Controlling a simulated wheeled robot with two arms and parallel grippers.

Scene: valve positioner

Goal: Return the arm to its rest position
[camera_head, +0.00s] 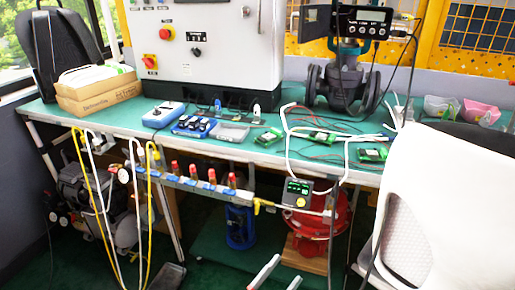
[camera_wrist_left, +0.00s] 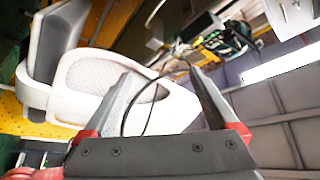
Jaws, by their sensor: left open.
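My left gripper (camera_head: 288,268) shows at the bottom edge of the head view, with only its two pale fingers in the picture. The fingers are apart and nothing is between them. They are in front of the workbench, over the dark green floor. In the left wrist view, my left gripper (camera_wrist_left: 158,76) has its grey fingers spread wide from red bases, with no object held. A white chair (camera_wrist_left: 95,75) lies beyond the fingers there. My right gripper is in neither view.
The green-topped workbench (camera_head: 112,118) carries a valve with a positioner (camera_head: 366,22), a control cabinet (camera_head: 200,35) and small devices. A white chair (camera_head: 450,190) blocks the right. Yellow and white hoses (camera_head: 95,190) hang at left. A red device (camera_head: 308,220) stands under the bench.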

